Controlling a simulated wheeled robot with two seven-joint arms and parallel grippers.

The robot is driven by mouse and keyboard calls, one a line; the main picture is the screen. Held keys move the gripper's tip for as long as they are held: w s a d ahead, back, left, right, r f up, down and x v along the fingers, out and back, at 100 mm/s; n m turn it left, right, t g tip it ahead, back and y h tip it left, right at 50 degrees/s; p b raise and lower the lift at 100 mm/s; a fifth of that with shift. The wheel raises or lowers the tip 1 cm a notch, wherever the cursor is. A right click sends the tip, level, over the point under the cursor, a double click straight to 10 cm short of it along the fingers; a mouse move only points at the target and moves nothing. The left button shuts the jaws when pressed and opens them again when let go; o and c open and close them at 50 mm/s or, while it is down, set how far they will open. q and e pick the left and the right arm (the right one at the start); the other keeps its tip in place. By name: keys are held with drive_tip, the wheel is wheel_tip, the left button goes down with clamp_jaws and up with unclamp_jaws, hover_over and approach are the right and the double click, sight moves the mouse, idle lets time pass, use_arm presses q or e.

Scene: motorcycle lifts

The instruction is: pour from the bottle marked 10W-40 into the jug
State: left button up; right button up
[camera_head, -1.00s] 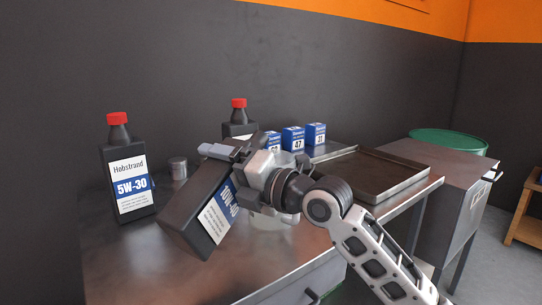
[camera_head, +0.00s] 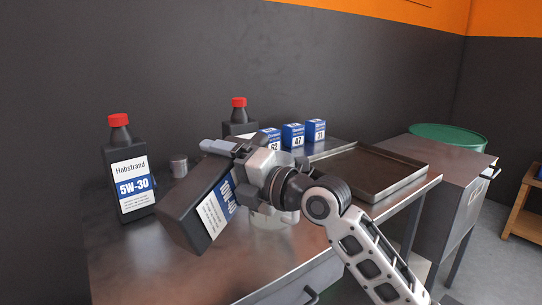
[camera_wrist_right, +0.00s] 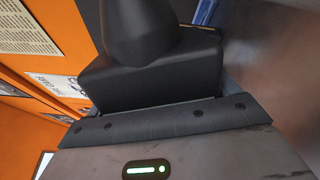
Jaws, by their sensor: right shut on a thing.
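The dark bottle marked 10W-40 (camera_head: 190,213) is in my right gripper (camera_head: 246,166). It is steeply tilted above the bench, base to the lower left and neck end to the upper right. My gripper and wrist hide its neck in the head view. In the right wrist view the bottle's black shoulder and neck (camera_wrist_right: 140,70) rise beyond the gripper's edge; its mouth is out of frame. A clear jug (camera_head: 272,240) stands on the bench below and behind my wrist, mostly hidden. I cannot tell whether liquid flows. My left gripper is not in view.
A 5W-30 bottle (camera_head: 130,180) with a red cap stands at left, beside a small metal can (camera_head: 179,166). Another red-capped bottle (camera_head: 239,116) and several blue boxes (camera_head: 293,136) stand behind. A shallow tray (camera_head: 375,178) lies at right. The bench front is clear.

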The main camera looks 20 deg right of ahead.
drive_tip(key=shift+w+d+r+m, duration=0.3)
drive_tip(key=shift+w+d+m, duration=0.15)
drive_tip(key=shift+m, duration=0.45)
idle(4.4)
